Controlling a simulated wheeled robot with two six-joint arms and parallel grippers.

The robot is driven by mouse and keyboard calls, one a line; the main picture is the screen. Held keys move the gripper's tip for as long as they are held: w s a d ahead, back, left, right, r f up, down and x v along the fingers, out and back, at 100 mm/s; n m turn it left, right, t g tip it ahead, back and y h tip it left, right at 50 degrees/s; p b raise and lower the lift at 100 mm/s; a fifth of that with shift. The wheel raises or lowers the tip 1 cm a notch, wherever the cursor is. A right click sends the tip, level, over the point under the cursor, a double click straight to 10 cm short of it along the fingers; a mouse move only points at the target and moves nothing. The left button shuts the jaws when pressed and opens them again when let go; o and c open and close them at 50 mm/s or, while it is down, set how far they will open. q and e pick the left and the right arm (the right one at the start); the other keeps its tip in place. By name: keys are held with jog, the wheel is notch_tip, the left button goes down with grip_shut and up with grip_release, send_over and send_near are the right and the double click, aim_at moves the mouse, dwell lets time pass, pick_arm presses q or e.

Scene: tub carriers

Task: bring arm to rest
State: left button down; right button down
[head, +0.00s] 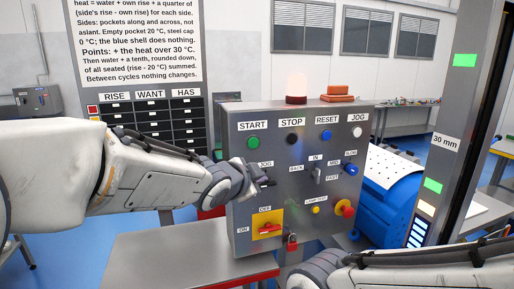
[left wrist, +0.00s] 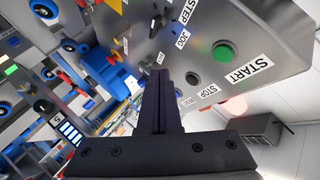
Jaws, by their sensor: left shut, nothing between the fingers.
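My left arm comes in from the left in the head view. Its gripper (head: 262,184) is in front of the grey control box (head: 243,215), near the JOG label on its left side. I cannot tell if it touches the box. In the left wrist view the two dark fingers (left wrist: 162,100) are pressed together with nothing between them. The box's face and green START button (left wrist: 224,51) lie beyond them. Part of my right arm shows at the bottom right of the head view; its gripper is not visible.
The box carries several buttons and switches, a yellow panel with a red handle (head: 268,228), a red padlock (head: 292,242) and a lit beacon (head: 297,88). A grey post (head: 451,110) and blue machine part (head: 385,212) stand right. A text board (head: 140,40) stands behind.

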pick_arm(q)
jog(key=s+a+f+n+g+y, duration=0.1)
jog(key=s+f+g, duration=0.3)
jog(key=s, duration=0.7)
jog(key=s+a+f+n+g+y, duration=0.2)
jog(key=s+f+n+g, duration=0.2)
jog(key=s+f, duration=0.4)
jog(key=s+a+f+n+g+y, duration=0.1)
jog(key=s+f+g, duration=0.3)
jog(key=s, duration=1)
jog(key=shift+s+a+f+n, duration=0.25)
jog(key=shift+a+f+n, duration=0.1)
jog(key=shift+f+n, duration=0.5)
jog(key=shift+d+f+m, duration=0.1)
jog(key=shift+m, duration=0.15)
